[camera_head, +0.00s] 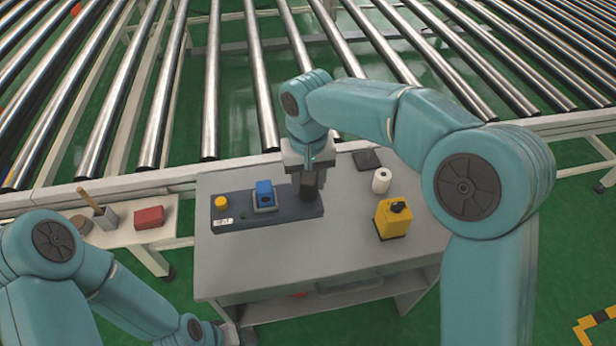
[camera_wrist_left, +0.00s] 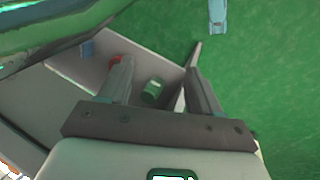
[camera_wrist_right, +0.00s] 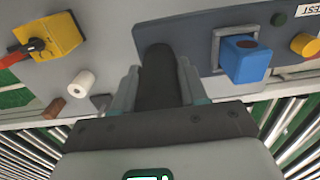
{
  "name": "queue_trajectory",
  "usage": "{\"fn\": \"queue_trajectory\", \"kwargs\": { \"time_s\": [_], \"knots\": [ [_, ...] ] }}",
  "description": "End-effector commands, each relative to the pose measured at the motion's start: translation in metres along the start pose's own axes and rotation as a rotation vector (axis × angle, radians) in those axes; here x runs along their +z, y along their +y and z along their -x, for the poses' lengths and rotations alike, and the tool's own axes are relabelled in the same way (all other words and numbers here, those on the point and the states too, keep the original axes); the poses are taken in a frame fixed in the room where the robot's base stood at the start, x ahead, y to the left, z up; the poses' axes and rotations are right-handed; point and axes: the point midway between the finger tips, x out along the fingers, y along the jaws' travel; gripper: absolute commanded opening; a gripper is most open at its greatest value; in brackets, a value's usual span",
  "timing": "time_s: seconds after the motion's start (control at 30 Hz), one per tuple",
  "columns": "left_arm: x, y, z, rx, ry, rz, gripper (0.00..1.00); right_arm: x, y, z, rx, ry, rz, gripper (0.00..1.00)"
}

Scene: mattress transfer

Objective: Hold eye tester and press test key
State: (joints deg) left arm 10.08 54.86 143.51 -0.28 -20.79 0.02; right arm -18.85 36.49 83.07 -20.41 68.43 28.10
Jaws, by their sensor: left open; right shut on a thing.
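A long dark grey box, seemingly the eye tester (camera_head: 285,215), lies on the grey table. A yellow round button (camera_head: 221,202), seemingly the test key, is at its left end near a white label. The right wrist view shows this button (camera_wrist_right: 305,44) beside a label reading TEST. A blue block (camera_head: 264,190) sits in a frame on the box. My right gripper (camera_head: 309,180) is shut on a black upright handle (camera_wrist_right: 157,65) at the box's right end. My left gripper (camera_wrist_left: 160,68) is open and empty, low near the table's front, mostly cut off in the head view.
A yellow box with a black knob (camera_head: 393,217) and a white roll (camera_head: 381,180) stand on the table's right part. A side shelf at left holds a red block (camera_head: 149,217) and a small grey holder (camera_head: 105,217). A roller conveyor (camera_head: 210,90) runs behind.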

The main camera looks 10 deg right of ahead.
Motion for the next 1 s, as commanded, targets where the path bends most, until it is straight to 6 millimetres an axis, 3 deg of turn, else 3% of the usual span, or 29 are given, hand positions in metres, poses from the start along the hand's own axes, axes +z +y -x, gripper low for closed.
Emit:
{"fn": "queue_trajectory", "kwargs": {
  "time_s": [1.0],
  "knots": [
    [0.0, -0.007, -0.02, 0.0, 0.0, 0.0, 0.64, 0.0, 0.0, -0.029, -0.001, 0.001, -0.001, 0.0]
  ]
}}
